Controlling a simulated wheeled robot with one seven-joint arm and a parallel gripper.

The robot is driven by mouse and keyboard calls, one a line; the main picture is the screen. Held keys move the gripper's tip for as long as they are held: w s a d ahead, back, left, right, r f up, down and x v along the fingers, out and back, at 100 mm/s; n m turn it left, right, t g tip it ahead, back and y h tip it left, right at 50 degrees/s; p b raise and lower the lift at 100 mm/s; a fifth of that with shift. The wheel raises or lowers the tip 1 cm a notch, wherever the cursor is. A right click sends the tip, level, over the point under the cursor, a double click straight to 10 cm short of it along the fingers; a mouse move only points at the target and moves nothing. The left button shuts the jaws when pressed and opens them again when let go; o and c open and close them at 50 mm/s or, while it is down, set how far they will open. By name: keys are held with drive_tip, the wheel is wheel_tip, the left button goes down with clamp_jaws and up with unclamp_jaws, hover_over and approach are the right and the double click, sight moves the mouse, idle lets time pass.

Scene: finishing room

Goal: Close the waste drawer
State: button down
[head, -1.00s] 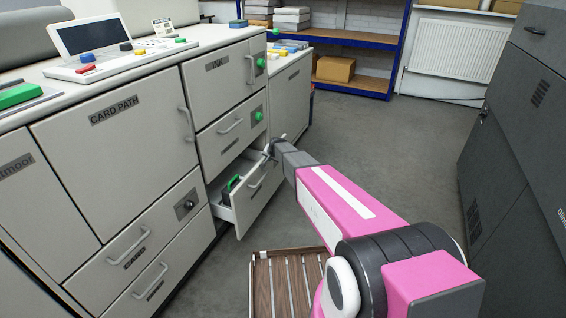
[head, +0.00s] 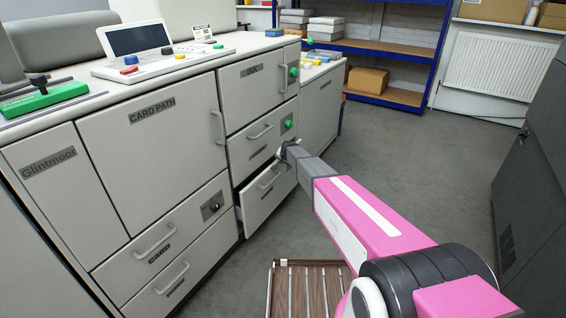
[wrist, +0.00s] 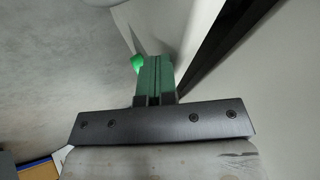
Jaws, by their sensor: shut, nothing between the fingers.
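The waste drawer (head: 262,203) is the low drawer at the right end of the light grey cabinet in the head view. It stands slightly open, with a narrow dark gap along its left side. Its label is too small to read. My gripper (head: 284,151) is at the drawer's upper right edge and seems to touch it, though the arm hides part of the contact. In the wrist view my gripper (wrist: 154,62) has its green fingers together and empty, close to pale panels and a dark gap.
A drawer with a green knob (head: 288,124) sits just above, shut. A slatted wooden platform (head: 312,290) lies on the floor below my arm. A dark cabinet (head: 535,170) stands at the right. Grey floor is clear between. Blue shelving (head: 385,93) is at the back.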

drive_tip(key=shift+r, duration=0.1)
drive_tip(key=v, duration=1)
drive_tip(key=m+t+y, duration=0.2)
drive_tip(key=m+y, duration=1.1)
drive_tip(key=m, duration=0.6)
approach(261, 179)
drive_tip(key=x, duration=0.7)
drive_tip(key=shift+a, duration=0.3)
